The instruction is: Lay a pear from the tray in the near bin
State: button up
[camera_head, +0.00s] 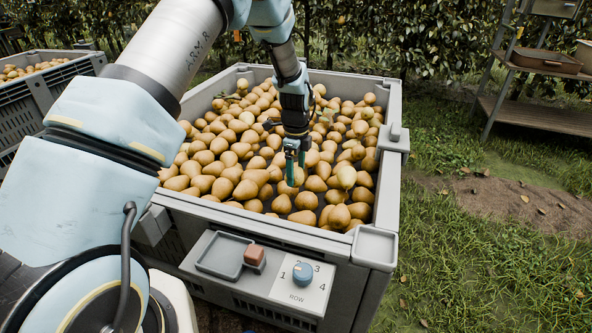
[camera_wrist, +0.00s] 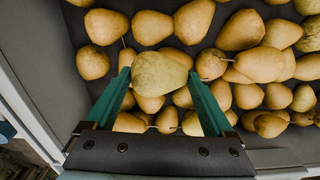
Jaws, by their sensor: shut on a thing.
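The near bin (camera_head: 270,232) is a large grey crate filled with brown-yellow pears. My gripper (camera_head: 296,160) is over the middle of the bin, pointing down, with its green fingers low at the pear layer. In the wrist view my gripper (camera_wrist: 157,88) has a paler, greenish-yellow pear (camera_wrist: 160,73) between its fingertips and is shut on it. Other pears lie close around and below the held pear; whether it touches them I cannot tell. The small grey tray (camera_head: 222,256) on the bin's front panel is empty.
Another pear bin (camera_head: 45,88) stands at the far left. A shelf rack (camera_head: 540,112) stands on the grass at right. The bin's walls rise around the pears.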

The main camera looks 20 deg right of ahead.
aim_at(296, 183)
jog(key=shift+f+b, duration=1.2)
jog(key=shift+f, duration=1.3)
dwell(1.2)
jog(key=o, duration=1.2)
notch_tip(296, 183, up, 11)
jog(key=shift+f, duration=0.1)
jog(key=a+r+n, duration=0.4)
jog(key=a+n, duration=0.3)
jog(key=a, duration=0.4)
jog(key=a+r+n, duration=0.4)
jog(key=a+n, duration=0.3)
jog(key=a, duration=0.4)
jog(key=s+a+r+n+t, duration=0.2)
jog(key=s+a+r+n, duration=0.1)
jog(key=s+a+n, duration=0.85)
jog(key=shift+n, duration=0.45)
jog(key=a+r+p, duration=0.1)
jog(key=r+p, duration=0.4)
jog(key=p, duration=0.1)
jog(key=a+r+p, duration=0.1)
jog(key=r+p, duration=0.5)
jog(key=a+r+p, duration=0.1)
jog(key=r+p, duration=0.4)
jog(key=p, duration=0.1)
jog(key=shift+w+a+r, duration=0.1)
jog(key=shift+w+r, duration=0.2)
jog(key=shift+r, duration=0.1)
